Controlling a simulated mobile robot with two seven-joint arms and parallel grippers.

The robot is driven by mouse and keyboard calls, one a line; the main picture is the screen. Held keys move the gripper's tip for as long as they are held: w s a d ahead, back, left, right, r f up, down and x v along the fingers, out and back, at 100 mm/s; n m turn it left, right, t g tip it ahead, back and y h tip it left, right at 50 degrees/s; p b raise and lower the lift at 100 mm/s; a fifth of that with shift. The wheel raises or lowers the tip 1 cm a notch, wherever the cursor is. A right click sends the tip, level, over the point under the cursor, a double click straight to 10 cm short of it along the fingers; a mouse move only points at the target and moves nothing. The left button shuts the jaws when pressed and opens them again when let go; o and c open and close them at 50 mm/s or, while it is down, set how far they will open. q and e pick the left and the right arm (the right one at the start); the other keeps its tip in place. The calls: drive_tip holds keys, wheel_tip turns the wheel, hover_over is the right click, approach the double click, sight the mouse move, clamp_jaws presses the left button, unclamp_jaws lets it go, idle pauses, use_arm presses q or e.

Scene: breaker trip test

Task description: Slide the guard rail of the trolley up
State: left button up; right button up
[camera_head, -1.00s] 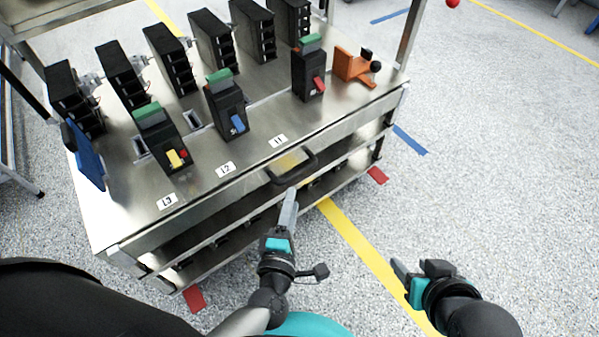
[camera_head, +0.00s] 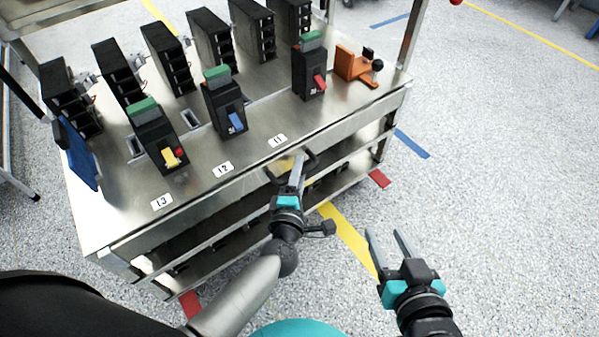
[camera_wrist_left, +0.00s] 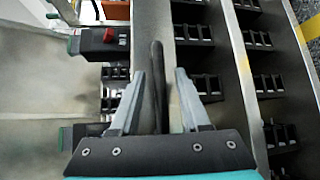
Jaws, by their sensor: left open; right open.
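The steel trolley (camera_head: 112,212) fills the left and middle of the head view. A black, bar-shaped handle (camera_head: 311,156) sits on its front edge, below the label 11; I cannot tell whether it is the guard rail. My left gripper (camera_head: 297,162) is open at this handle and partly hides it. In the left wrist view, the dark bar (camera_wrist_left: 158,70) runs between the open fingers of my left gripper (camera_wrist_left: 160,98), apart from or only near them; contact cannot be told. My right gripper (camera_head: 387,238) is open and empty above the floor, right of the trolley's front.
Breakers with a yellow (camera_head: 171,157), a blue (camera_head: 235,122) and a red lever (camera_head: 319,83) stand on the trolley top. An orange bracket (camera_head: 350,64) is at its right end, a blue panel (camera_head: 80,160) at its left. Lower shelves lie beneath.

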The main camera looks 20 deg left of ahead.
use_arm(q)
drive_tip(key=shift+w, duration=0.15)
drive_tip(key=shift+c, duration=0.3)
clamp_jaws()
idle(1.1)
